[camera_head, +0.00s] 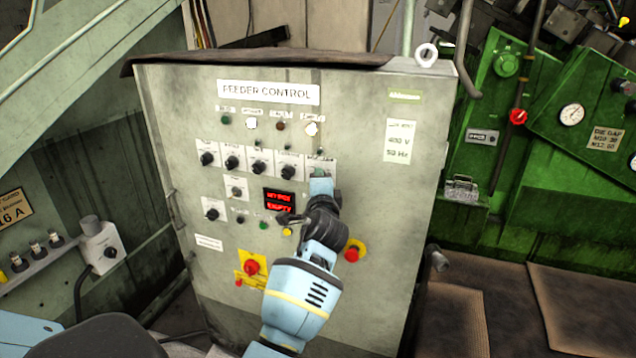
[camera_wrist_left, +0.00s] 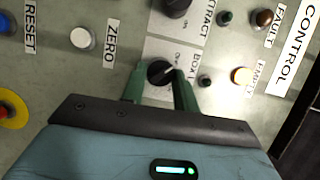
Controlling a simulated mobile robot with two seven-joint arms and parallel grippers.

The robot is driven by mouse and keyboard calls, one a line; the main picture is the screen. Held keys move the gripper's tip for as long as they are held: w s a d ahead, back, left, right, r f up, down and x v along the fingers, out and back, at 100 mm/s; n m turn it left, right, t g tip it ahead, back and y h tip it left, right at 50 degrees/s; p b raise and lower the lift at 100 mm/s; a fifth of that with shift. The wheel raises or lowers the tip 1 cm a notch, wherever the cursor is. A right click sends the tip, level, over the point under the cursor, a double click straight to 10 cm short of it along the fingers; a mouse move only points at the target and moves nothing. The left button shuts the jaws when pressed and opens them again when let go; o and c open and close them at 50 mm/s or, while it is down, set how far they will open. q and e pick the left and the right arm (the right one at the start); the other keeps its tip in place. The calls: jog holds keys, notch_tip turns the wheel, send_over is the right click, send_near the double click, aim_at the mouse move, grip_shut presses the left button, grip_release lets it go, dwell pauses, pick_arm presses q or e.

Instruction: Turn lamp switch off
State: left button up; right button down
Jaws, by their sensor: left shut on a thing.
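The grey feeder control cabinet (camera_head: 380,210) fills the middle of the head view. My left gripper (camera_head: 320,178) is at the right end of its row of black rotary switches. In the left wrist view, the two green fingers of my left gripper (camera_wrist_left: 160,90) stand either side of a black rotary switch (camera_wrist_left: 160,72) and are shut on it. A pale pointer mark shows on this switch. Its label is partly covered and I cannot read it with certainty. My right gripper is in neither view.
An extract switch (camera_wrist_left: 176,6) sits close to the held one. A red display (camera_head: 279,201) and red emergency buttons (camera_head: 352,254) are lower on the panel. Green machinery (camera_head: 545,150) stands to the right.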

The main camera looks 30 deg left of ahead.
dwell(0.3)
pick_arm(q)
jog(key=o, duration=1)
jog(key=shift+c, duration=0.2)
jog(key=v, duration=0.8)
jog(key=shift+w, duration=0.1)
